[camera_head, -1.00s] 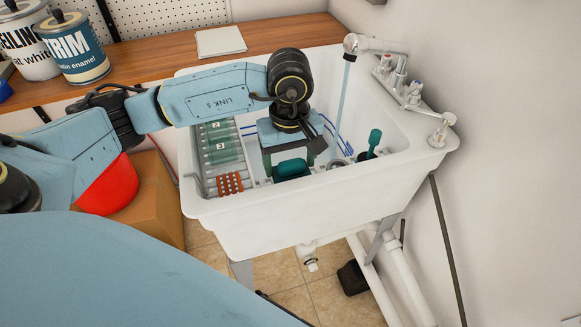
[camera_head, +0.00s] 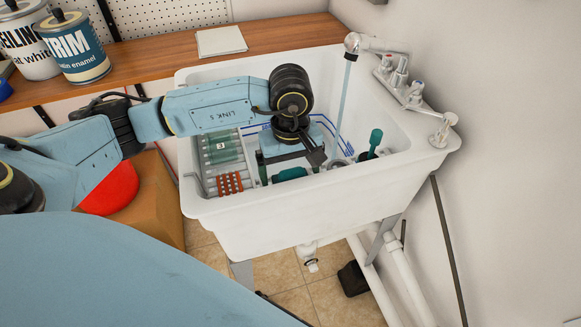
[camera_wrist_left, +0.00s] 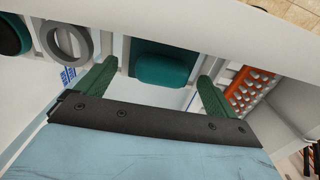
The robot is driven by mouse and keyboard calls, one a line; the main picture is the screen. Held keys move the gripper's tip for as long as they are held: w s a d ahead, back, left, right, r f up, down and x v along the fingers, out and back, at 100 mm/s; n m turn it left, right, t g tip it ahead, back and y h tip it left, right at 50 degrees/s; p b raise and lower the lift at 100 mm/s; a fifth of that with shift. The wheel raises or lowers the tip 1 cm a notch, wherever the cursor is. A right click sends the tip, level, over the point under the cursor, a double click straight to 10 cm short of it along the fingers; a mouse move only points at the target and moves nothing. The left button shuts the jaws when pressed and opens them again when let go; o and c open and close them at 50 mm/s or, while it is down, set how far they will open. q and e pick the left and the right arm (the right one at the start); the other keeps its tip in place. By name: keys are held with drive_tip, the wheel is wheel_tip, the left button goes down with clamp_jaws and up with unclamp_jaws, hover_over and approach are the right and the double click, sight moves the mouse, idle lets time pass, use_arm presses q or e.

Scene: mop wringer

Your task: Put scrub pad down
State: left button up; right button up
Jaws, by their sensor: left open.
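The scrub pad (camera_head: 290,174) is teal and sits low in the white sink (camera_head: 300,222), close to the near wall and partly hidden by my left gripper (camera_head: 290,165). In the left wrist view the pad (camera_wrist_left: 163,70) shows a rounded teal part against a darker green flat part. My left gripper (camera_wrist_left: 157,74) is open, with a green finger on each side of the pad and visible gaps between. I cannot tell how high the fingertips are above the sink floor. My right gripper is not in view.
An orange perforated piece (camera_head: 229,183) and a grey rack with green rollers (camera_head: 222,148) lie left of the pad. A grey ring (camera_wrist_left: 67,42) and a dark green handled item (camera_head: 375,140) are on the other side. Water runs from the faucet (camera_head: 352,44).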

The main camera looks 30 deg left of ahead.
sight(291, 167)
use_arm(q)
drive_tip(key=shift+r, duration=0.15)
wheel_tip(291, 167, up, 12)
drive_tip(key=shift+p, duration=0.35)
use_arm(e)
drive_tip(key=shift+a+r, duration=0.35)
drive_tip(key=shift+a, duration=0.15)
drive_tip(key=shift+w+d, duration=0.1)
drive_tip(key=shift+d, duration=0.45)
use_arm(q)
drive_tip(key=shift+c, duration=0.2)
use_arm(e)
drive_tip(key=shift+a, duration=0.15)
